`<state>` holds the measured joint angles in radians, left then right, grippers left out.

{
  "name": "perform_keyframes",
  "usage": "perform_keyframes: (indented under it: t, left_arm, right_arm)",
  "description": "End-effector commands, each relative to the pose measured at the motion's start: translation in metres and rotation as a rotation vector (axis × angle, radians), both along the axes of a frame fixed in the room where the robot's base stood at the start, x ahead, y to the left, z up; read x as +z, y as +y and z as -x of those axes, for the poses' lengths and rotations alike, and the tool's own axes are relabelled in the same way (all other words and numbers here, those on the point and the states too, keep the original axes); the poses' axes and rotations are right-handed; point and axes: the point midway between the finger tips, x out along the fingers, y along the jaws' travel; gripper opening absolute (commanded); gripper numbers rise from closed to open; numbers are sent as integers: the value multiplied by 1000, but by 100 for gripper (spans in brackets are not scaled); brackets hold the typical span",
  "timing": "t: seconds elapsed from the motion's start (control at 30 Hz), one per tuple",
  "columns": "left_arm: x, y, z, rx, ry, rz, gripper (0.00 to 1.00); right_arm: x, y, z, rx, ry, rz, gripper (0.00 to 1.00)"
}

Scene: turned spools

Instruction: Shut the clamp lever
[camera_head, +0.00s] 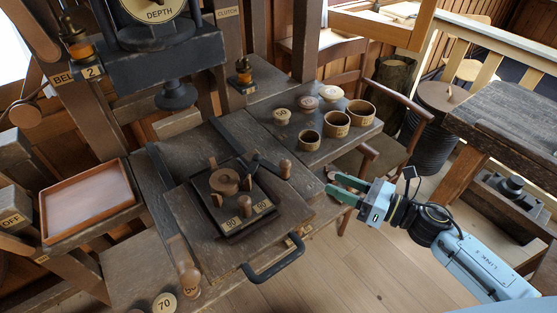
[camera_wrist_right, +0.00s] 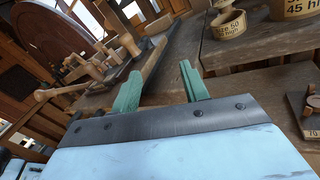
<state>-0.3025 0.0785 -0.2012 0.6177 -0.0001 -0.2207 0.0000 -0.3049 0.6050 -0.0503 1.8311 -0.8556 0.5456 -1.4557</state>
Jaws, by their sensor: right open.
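A dark fixture plate (camera_head: 235,215) sits on a wooden block in the middle of the bench. My left gripper is not in view.
Several wooden cups and knobs, including a cup (camera_head: 337,124), stand on the shelf behind my right gripper. A black handle (camera_head: 273,263) sticks out at the front. An empty tray (camera_head: 88,202) is at the left. A chair (camera_head: 400,97) stands beyond the shelf.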

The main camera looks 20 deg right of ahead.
Motion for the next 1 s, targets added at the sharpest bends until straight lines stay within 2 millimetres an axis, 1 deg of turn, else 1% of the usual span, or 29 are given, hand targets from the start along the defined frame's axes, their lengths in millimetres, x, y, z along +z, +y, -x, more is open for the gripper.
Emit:
perform_keyframes:
  t: [0.03, 0.1, 0.2, 0.27, 0.37, 0.47, 0.7, 0.8, 1.0]
  left_arm:
    - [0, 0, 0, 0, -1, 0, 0]
    - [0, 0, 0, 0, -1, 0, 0]
    - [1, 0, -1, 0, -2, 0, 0]
    - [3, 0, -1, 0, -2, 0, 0]
    - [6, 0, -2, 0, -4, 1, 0]
    - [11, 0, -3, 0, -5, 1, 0]
    - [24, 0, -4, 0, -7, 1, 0]
    - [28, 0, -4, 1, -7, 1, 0]
    - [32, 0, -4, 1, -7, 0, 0]
  right_arm:
    - [17, 9, 5, 56, -82, 73, 45]
    - [32, 18, 11, 108, -165, 145, 45]
    - [41, 26, 14, 145, -226, 196, 45]
    - [43, 30, 13, 152, -238, 207, 45]
    - [44, 39, 5, 152, -239, 205, 45]
    - [46, 52, -7, 150, -240, 204, 45]
    - [46, 91, -40, 149, -237, 202, 45]
    - [45, 105, -52, 147, -235, 201, 45]
    - [43, 123, -66, 148, -233, 202, 45]
